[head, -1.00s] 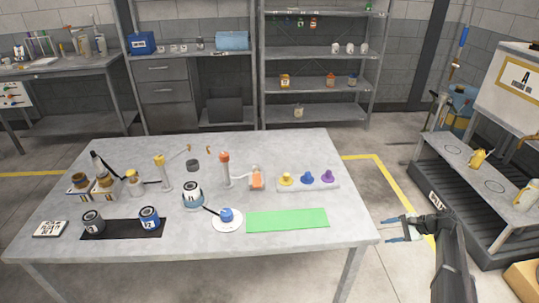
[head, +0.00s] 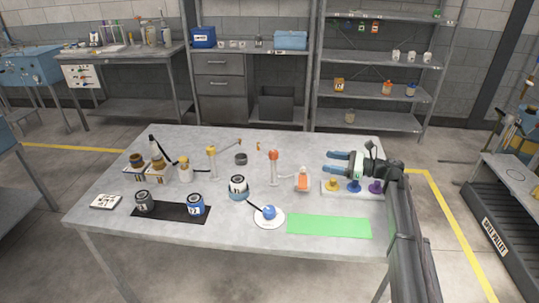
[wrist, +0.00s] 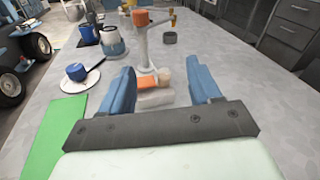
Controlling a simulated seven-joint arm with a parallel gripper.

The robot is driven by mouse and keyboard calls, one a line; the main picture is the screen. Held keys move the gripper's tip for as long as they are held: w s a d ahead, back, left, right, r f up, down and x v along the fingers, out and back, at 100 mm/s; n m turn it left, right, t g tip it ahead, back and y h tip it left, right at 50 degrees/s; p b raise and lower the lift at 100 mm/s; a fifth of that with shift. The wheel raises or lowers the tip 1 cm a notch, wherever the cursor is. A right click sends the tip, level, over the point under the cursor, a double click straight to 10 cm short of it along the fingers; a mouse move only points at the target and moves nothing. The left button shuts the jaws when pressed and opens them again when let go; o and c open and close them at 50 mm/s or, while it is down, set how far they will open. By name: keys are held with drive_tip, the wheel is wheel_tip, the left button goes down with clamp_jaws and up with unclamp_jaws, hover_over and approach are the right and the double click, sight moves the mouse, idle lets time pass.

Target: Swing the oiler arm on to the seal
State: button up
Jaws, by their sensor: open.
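An orange-topped post (head: 273,168) stands right of the table's middle. In the wrist view the post (wrist: 142,45) has an arm reaching right to a brass tip (wrist: 172,19). A dark ring (head: 241,158), which may be the seal, lies left of the post; it also shows in the wrist view (wrist: 169,38). A yellow-topped post (head: 211,163) with its own arm stands further left. My gripper (head: 327,161) is open and empty over the table's right part, fingers pointing left.
A row of yellow, blue and purple knobs (head: 354,187) sits below my gripper. Bottles stand at left.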

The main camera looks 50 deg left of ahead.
drive_tip(key=shift+m+g, duration=0.6)
drive_tip(key=shift+g, duration=0.2)
drive_tip(key=s+a, duration=0.4)
drive_tip(key=s, duration=0.1)
drive_tip(key=s+a, duration=0.2)
drive_tip(key=shift+s+a+r, duration=0.1)
drive_tip(key=shift+s+r, duration=0.15)
drive_tip(key=shift+r, duration=0.1)
drive_tip(key=x, duration=1.3)
drive_tip(key=shift+a, duration=0.15)
clamp_jaws()
